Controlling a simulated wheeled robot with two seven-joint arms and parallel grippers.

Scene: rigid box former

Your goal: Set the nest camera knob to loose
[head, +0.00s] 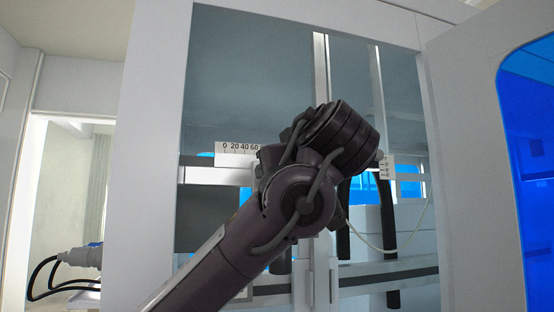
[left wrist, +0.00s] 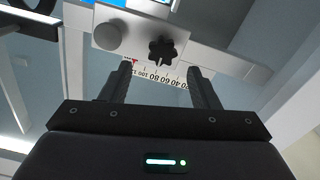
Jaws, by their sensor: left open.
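A black lobed knob (left wrist: 162,52) sits on a pale plate (left wrist: 135,35) in the left wrist view, beside a round grey part (left wrist: 107,37). No loose or tight marking is readable. My left gripper (left wrist: 160,68) is open and empty, its two fingers pointing toward the knob, one on each side of it in the picture. I cannot tell whether they touch it. In the head view my left arm's dark wrist hides the knob and the fingers. My right gripper is in neither view.
A white numbered scale (head: 236,147) runs along a horizontal rail behind my wrist. Vertical metal posts (head: 321,75) and a black bent tube (head: 388,240) stand inside the white enclosure. A white door with a blue window (head: 535,110) is at right. A cabled plug (head: 80,257) is at lower left.

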